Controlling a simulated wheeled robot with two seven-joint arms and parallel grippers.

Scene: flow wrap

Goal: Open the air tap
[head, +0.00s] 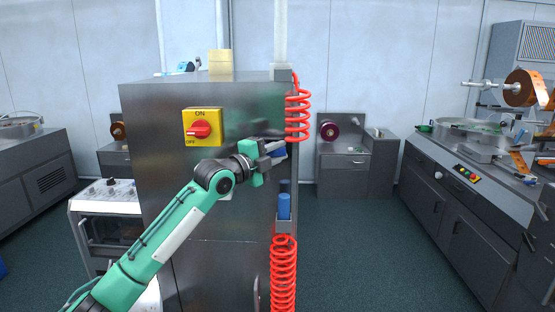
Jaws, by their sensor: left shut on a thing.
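The air tap (280,154) is on the right edge of the grey steel cabinet, between the upper and lower red coiled hoses. Only a small blue part of it shows; my gripper hides the rest. My left gripper (273,147) reaches in from the lower left, across the cabinet front, and is shut on the tap. The exact angle of the tap handle cannot be told. My right gripper is not in view.
The steel cabinet (240,111) carries a yellow panel with a red ON/OFF switch (200,130). Red coiled hoses hang above (298,112) and below (283,275) the tap, with a blue cylinder (284,206) between. Open floor lies to the right.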

